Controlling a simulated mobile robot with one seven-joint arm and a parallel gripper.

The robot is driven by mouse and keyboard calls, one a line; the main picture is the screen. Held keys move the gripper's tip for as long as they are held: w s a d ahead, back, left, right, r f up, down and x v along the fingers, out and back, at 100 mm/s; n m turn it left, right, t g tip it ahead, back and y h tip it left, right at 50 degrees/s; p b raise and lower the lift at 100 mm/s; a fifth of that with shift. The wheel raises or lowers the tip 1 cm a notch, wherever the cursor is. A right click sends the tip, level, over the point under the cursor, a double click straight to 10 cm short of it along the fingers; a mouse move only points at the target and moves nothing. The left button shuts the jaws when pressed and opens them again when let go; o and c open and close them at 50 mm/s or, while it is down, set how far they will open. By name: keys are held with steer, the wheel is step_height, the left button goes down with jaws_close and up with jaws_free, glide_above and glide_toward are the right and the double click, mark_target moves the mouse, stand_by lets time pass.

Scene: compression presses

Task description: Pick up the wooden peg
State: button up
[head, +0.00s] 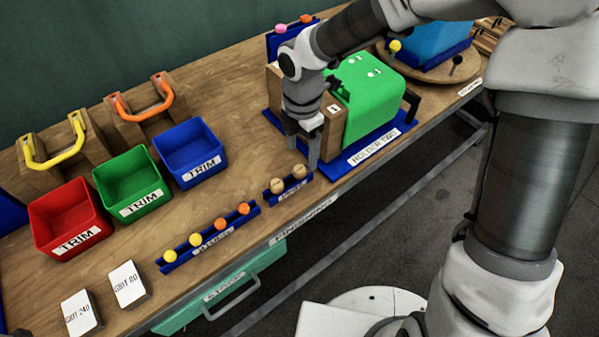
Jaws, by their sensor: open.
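Two wooden pegs with round tan tops stand in a small blue labelled rack (288,189) near the table's front edge. One is the left wooden peg (277,185), the other the right wooden peg (299,171). My gripper (302,157) points down with its two fingers apart, at the right wooden peg. One finger shows behind that peg and the other just right of it. I cannot tell whether either finger touches the peg. The left wooden peg is outside the fingers.
A green block-like press (368,95) on a blue base stands close right of my gripper. A longer blue rack (210,239) with yellow and orange knobs lies to the left. Red (70,217), green (132,186) and blue (190,152) trim bins stand farther left.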

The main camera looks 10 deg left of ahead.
mark_target(299, 169)
steer(key=shift+s+a+f+b, duration=0.15)
steer(key=shift+f+b, duration=0.1)
steer(key=shift+f, duration=1.3)
steer(key=shift+w+a+f+b, duration=0.1)
steer(key=shift+a+f+b, duration=0.1)
steer(key=shift+f, duration=1.35)
steer(key=shift+c, duration=0.4)
jaws_close()
steer(key=shift+r, duration=0.1)
steer(key=shift+r, duration=0.55)
steer(key=r, duration=0.2)
steer(key=d+r+p, duration=0.1)
steer(key=shift+r, duration=0.35)
steer(key=s+d+r+p, duration=0.2)
steer(key=d+r, duration=0.4)
steer(key=d, duration=0.4)
steer(key=shift+s, duration=0.85)
